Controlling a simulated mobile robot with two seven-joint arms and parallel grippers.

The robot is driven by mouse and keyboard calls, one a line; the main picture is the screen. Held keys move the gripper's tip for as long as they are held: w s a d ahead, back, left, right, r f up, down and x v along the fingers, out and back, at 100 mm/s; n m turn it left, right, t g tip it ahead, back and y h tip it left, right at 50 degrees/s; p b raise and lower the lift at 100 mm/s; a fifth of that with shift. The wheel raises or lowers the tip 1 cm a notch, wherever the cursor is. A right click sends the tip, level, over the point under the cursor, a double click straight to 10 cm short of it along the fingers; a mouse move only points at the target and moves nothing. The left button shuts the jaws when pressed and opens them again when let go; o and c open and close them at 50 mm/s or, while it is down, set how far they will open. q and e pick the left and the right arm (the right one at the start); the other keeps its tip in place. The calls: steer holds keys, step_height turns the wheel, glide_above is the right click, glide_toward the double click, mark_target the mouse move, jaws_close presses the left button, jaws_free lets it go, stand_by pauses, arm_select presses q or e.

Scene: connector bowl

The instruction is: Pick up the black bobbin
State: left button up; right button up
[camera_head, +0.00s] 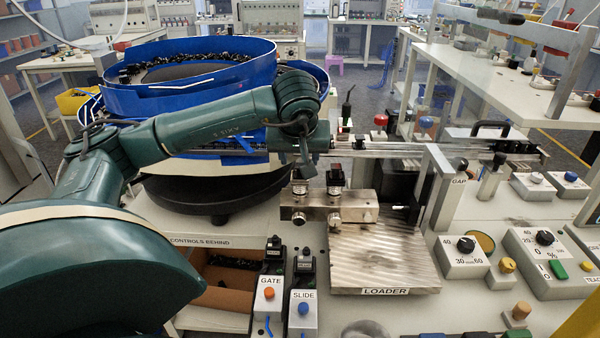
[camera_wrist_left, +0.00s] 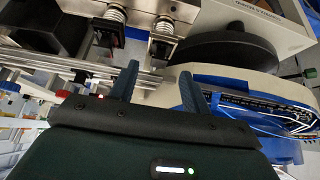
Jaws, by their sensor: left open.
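I cannot single out a black bobbin with certainty in either view. Small black parts (camera_head: 227,262) lie in a brown box at the lower left, too small to tell apart. My left gripper (camera_head: 318,140) is beside the blue bowl, above the left end of the metal rails; its fingers are hard to see there. In the left wrist view my left gripper (camera_wrist_left: 158,86) shows two blue-grey fingers spread apart, with nothing visible held between them. The metal rails (camera_wrist_left: 80,64) pass behind the fingers in that view. My right gripper is not in view.
A blue bowl feeder (camera_head: 200,98) with many black pieces stands behind my left arm. A metal fixture block (camera_head: 330,207) with two black-topped posts stands by the ribbed loader plate (camera_head: 385,262). Control boxes (camera_head: 465,258) stand at the right.

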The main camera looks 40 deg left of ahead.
arm_select(q)
steer(key=x, duration=0.4)
steer(key=shift+w+a, duration=0.1)
steer(key=shift+w, duration=0.05)
steer(key=shift+c, duration=0.4)
jaws_close()
steer(key=shift+r, duration=0.1)
